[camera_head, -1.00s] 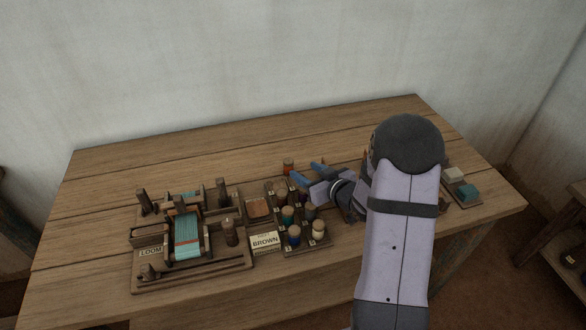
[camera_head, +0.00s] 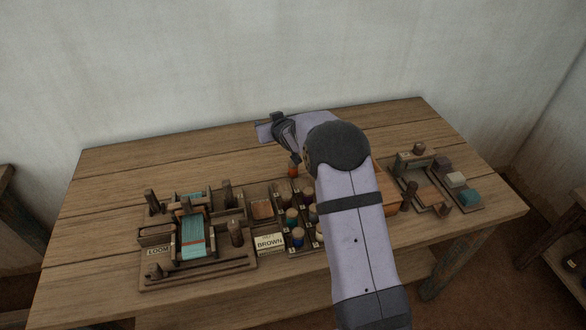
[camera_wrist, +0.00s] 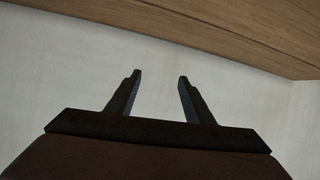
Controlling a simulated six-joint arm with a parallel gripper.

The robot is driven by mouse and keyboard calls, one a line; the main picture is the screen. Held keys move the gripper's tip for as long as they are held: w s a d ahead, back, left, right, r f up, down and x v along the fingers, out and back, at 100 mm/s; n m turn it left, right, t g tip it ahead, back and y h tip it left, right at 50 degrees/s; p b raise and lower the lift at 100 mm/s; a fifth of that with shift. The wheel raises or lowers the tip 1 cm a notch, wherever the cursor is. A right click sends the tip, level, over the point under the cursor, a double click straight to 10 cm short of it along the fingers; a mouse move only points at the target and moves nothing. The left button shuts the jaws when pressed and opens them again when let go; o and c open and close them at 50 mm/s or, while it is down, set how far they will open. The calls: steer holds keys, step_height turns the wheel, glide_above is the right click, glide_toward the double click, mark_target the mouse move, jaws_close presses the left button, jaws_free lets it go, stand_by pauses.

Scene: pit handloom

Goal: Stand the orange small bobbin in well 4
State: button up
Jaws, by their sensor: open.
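The small orange bobbin (camera_head: 293,172) stands upright at the back edge of the bobbin rack (camera_head: 286,248) in the head view. I cannot tell whether it is in a well or on the table behind. My arm covers the rack's right side, and the well numbers are too small to read, so I cannot pick out well 4. My gripper is open and empty in the wrist view (camera_wrist: 160,75), with only the pale wall between its fingers. In the head view my wrist is above and behind the bobbin, and a dark bluish part shows just over the bobbin's top.
The loom (camera_head: 193,236) stands left of the rack, with a card reading BROWN (camera_head: 269,242) between them. Several other bobbins stand in the rack. A wooden stand (camera_head: 410,165) and coloured blocks (camera_head: 456,180) are on the right. The table's back left is clear.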

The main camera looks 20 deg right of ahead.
steer(key=d+m+g+h, duration=0.2)
steer(key=d, duration=0.1)
steer(key=m+g, duration=0.3)
steer(key=g, duration=0.3)
glide_above(293, 165)
steer(key=s, duration=0.2)
step_height(293, 165, down, 6)
steer(key=shift+w+a+f+p, duration=0.2)
steer(key=shift+w+f+p, duration=0.35)
steer(key=shift+f, duration=0.5)
steer(key=shift+w+f, duration=0.1)
steer(key=shift+p+x, duration=1.2)
steer(key=shift+x, duration=1.3)
steer(key=shift+d, duration=0.15)
steer(key=shift+c, duration=0.2)
jaws_close()
